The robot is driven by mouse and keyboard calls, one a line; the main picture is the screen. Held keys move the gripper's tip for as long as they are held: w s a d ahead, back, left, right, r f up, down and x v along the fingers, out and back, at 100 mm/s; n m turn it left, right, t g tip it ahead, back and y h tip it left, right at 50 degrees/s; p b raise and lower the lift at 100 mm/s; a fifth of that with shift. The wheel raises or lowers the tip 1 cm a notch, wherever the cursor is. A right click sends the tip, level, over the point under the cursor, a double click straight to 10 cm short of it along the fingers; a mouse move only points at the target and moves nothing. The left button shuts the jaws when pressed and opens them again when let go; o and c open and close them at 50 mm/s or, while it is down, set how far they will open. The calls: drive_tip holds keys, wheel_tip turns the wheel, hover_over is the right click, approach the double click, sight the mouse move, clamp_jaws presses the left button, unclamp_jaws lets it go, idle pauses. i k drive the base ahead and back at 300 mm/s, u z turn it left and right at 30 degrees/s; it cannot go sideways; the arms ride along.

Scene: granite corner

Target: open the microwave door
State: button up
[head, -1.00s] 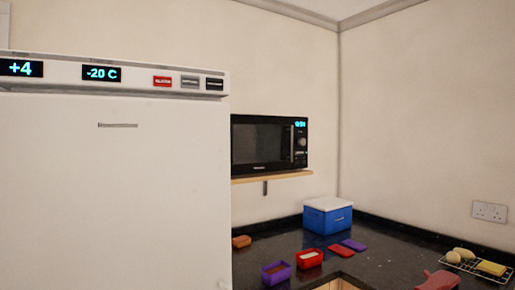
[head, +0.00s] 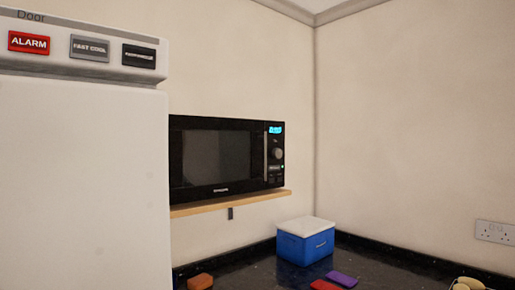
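The black microwave (head: 225,158) sits on a wooden wall shelf (head: 240,203) to the right of the fridge. Its door (head: 215,157) looks shut. An upright handle (head: 266,152) runs along the door's right side, beside the control panel (head: 276,153) with a lit blue display and a knob. The microwave's left end is hidden behind the fridge. My gripper is not in view.
A tall white fridge (head: 80,180) fills the left side. Below the shelf, a dark counter (head: 250,277) holds a blue box with a white lid (head: 305,241), a red lid (head: 325,285), a purple lid (head: 342,279) and an orange-brown item (head: 200,281). A wall socket (head: 495,231) is at right.

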sight(210, 157)
drive_tip(key=z, duration=0.35)
drive_tip(key=i, duration=1.15)
drive_tip(key=z, duration=0.45)
drive_tip(key=k, duration=0.9)
drive_tip(key=z, duration=0.2)
drive_tip(key=i, duration=0.9)
drive_tip(key=u, duration=0.05)
